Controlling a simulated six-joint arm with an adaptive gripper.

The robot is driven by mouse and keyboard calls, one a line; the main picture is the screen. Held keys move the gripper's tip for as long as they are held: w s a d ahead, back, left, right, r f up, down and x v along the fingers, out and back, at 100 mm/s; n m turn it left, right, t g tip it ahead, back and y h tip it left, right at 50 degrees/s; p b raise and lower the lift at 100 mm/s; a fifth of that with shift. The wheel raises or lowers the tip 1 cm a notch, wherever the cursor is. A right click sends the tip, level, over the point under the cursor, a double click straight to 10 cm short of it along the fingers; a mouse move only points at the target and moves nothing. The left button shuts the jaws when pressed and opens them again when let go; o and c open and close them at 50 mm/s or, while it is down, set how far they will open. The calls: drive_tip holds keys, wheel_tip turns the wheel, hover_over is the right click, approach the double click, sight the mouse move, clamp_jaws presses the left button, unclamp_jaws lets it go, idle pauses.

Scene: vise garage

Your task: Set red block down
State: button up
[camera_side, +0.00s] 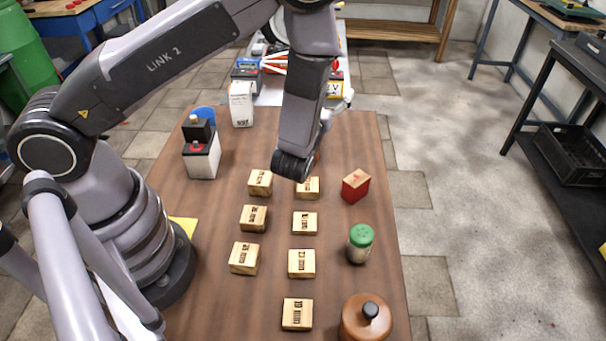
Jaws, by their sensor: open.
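The red block (356,186) rests on the wooden table (385,240), right of my arm's lower end. It looks upright, with clear tabletop around it and nothing touching it. My wrist hangs over the table just left of the red block, above the far wooden blocks.
Several stamped wooden blocks stand in two columns, among them a near one (297,314). A green-lidded shaker (360,244) and a brown jar (366,318) stand at the right. A white box (241,104) and a dark-topped container (201,155) stand at the far left.

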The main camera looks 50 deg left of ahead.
drive_tip(key=s+a+r+n+g+y, duration=0.5)
drive_tip(key=a+r+n+g+y, duration=0.35)
drive_tip(key=a+r, duration=0.2)
drive_tip(key=s+a+r+n+g+h, duration=0.2)
drive_tip(key=s+a+r+n+g, duration=0.15)
drive_tip(key=s+n, duration=0.3)
drive_tip(key=s+a+r+n+g+h, duration=0.2)
drive_tip(key=s+a+n+g, duration=0.1)
drive_tip(key=s+n+g, duration=0.3)
drive_tip(key=s+d+n+t+h, duration=0.1)
drive_tip(key=s+d+n+h, duration=0.4)
drive_tip(key=s+h, duration=0.4)
drive_tip(key=s+d+r+n+t+h, duration=0.3)
drive_tip(key=d+n+t+h, duration=0.1)
drive_tip(key=d, duration=0.3)
drive_tip(key=shift+s+r+t, duration=0.15)
drive_tip(key=shift+r+t, duration=0.1)
drive_tip(key=shift+t, duration=0.35)
